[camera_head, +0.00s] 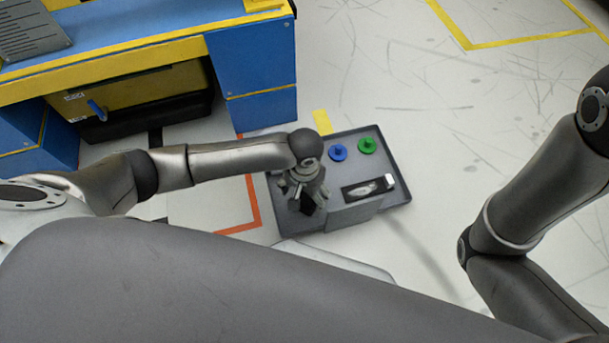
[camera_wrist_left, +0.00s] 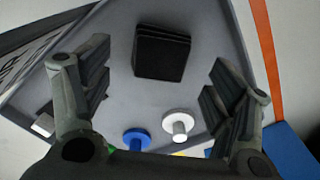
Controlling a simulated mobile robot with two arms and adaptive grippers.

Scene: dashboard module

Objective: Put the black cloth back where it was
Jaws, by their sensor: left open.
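The black cloth (camera_wrist_left: 162,52) looks like a folded, layered dark square in the left wrist view. It lies on the grey tray (camera_wrist_left: 215,30), beyond the fingertips. In the head view only a small dark part of it (camera_head: 308,208) seems to show under my left gripper (camera_head: 307,196). My left gripper is open over the left part of the tray (camera_head: 400,165), fingers pointing down. In the left wrist view its fingers (camera_wrist_left: 160,90) stand wide apart with nothing between them, and the cloth is ahead of the gap. My right gripper is out of view; only my right arm shows.
A blue and yellow bench (camera_head: 252,60) stands at the upper left. The floor right of the tray is clear.

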